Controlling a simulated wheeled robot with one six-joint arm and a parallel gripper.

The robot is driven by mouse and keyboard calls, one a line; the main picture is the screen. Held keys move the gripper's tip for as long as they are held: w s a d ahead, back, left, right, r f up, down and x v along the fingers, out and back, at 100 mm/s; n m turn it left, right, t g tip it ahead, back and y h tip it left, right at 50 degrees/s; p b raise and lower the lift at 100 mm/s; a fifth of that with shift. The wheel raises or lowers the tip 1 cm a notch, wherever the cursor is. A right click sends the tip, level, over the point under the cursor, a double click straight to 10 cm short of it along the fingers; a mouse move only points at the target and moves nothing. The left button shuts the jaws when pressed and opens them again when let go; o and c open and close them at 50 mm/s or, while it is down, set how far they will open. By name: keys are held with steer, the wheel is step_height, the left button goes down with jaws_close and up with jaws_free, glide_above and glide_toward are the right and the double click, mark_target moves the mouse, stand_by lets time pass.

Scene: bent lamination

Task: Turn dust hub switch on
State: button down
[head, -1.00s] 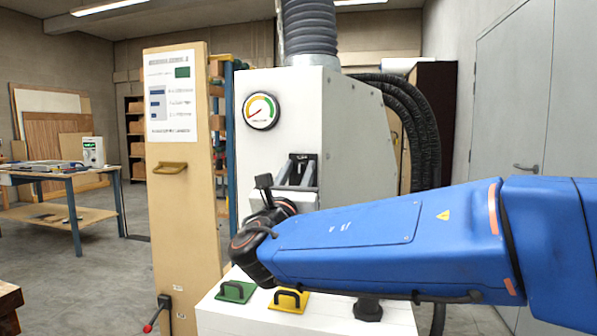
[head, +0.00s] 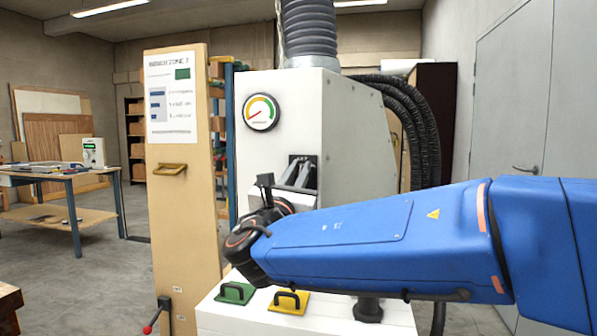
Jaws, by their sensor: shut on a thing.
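The dust hub (head: 357,130) is a white cabinet with a round gauge (head: 261,112) on its front. The gauge needle points toward the lower left. Below the gauge is a dark recess (head: 309,160), where the switch appears to be. My gripper (head: 300,171) has its grey fingers up at this recess. The fingers are shut on the switch there, though the switch itself is mostly hidden behind them. The wrist and blue arm cover the cabinet's lower front.
A white box below my arm carries a green plate (head: 235,292) and a yellow plate (head: 289,301) with black handles. A tan panel (head: 180,230) with a posted sheet stands left of the hub. A workbench (head: 55,177) is at far left, with open floor between.

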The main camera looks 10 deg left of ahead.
steer(key=m+g+h, duration=0.1)
steer(key=m, duration=0.3)
steer(key=f+m+g+h, duration=0.1)
steer(key=m+h, duration=0.1)
steer(key=m, duration=0.3)
steer(key=d+m+g+h, duration=0.1)
steer(key=m+h, duration=0.1)
steer(key=m, duration=0.3)
steer(key=shift+f+g, duration=0.25)
steer(key=shift+g, duration=0.15)
steer(key=shift+h, duration=0.3)
steer(key=c, duration=1.7)
jaws_free()
steer(key=shift+r, duration=0.15)
steer(key=shift+r+m, duration=0.15)
steer(key=shift+m, duration=0.15)
steer(key=shift+w+d, duration=0.1)
steer(key=shift+w, duration=0.05)
